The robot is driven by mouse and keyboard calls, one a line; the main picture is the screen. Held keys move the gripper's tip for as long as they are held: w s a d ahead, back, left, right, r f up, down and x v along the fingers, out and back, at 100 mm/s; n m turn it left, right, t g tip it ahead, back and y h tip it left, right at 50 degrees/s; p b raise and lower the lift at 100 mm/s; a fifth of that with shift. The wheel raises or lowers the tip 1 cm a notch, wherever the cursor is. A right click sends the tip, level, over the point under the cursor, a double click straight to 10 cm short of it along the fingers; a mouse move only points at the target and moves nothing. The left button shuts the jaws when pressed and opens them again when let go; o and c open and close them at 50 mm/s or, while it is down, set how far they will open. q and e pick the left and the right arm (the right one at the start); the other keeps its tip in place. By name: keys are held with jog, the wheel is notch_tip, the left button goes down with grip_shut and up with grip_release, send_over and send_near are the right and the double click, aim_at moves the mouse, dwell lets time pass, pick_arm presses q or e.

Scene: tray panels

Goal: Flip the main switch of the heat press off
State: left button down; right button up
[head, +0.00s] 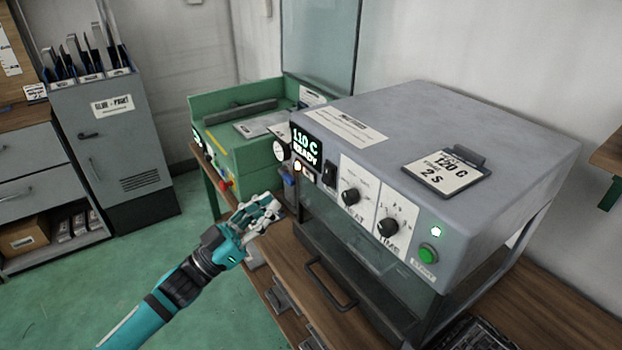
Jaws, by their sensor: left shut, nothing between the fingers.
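The heat press (470,120) is a large grey box on the wooden bench. Its lit display (305,146) reads 110 C READY. A black rocker switch (329,174) sits on the front panel, right of the display and left of the HEAT knob (350,196); I cannot make out its position. My right gripper is not in view.
A drawer handle (330,287) sticks out below. A green machine (240,130) stands behind left. The floor at left is clear.

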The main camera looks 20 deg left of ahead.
aim_at(327, 168)
pick_arm(q)
jog(key=w+d, duration=0.2)
jog(key=w+d+r+p, duration=0.1)
jog(key=w+d, duration=0.1)
jog(key=w, duration=0.1)
jog(key=w+d+r+p, duration=0.1)
jog(key=w+d, duration=0.1)
jog(key=w, duration=0.1)
jog(key=shift+d, duration=0.1)
